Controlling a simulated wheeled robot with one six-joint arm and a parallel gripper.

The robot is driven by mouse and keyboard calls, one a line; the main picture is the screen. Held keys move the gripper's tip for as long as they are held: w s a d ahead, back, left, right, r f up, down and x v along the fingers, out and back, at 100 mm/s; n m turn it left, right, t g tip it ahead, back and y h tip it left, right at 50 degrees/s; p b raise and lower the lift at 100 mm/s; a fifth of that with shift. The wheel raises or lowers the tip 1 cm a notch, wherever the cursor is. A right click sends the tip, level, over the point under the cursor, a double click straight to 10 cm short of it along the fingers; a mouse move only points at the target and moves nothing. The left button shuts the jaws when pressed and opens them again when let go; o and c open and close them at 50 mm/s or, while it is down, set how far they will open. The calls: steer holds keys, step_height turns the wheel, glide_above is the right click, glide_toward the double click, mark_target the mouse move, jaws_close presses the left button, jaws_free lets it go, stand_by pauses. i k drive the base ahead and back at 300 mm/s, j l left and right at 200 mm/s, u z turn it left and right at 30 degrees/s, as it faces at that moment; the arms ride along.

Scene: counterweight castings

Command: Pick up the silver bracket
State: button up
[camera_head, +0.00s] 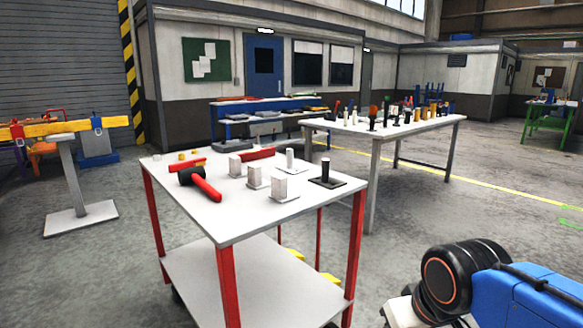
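Three similar pale silver-grey block-shaped pieces stand in a diagonal row on the white cart top: one at the back left (235,165), one in the middle (255,176) and one at the front right (280,188). The middle and front ones have a flat base plate; the back one's base is hard to make out. They look like brackets, but I cannot tell which one is the silver bracket. My gripper is not in view; only part of my arm shows at the lower right, apart from the cart.
The cart top (240,218) also holds a red-handled mallet (206,187), a pale post (290,159), a black post on a dark plate (326,171) and red pieces. A crowded table (372,134) stands behind. Floor right of the cart is clear.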

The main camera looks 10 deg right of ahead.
mark_target(293, 169)
steer(key=i+l+u, duration=0.15)
steer(key=l, duration=0.25)
steer(key=i+l+u, duration=0.15)
steer(key=l, duration=0.25)
steer(key=i+l+u, duration=0.15)
steer(key=l, duration=0.25)
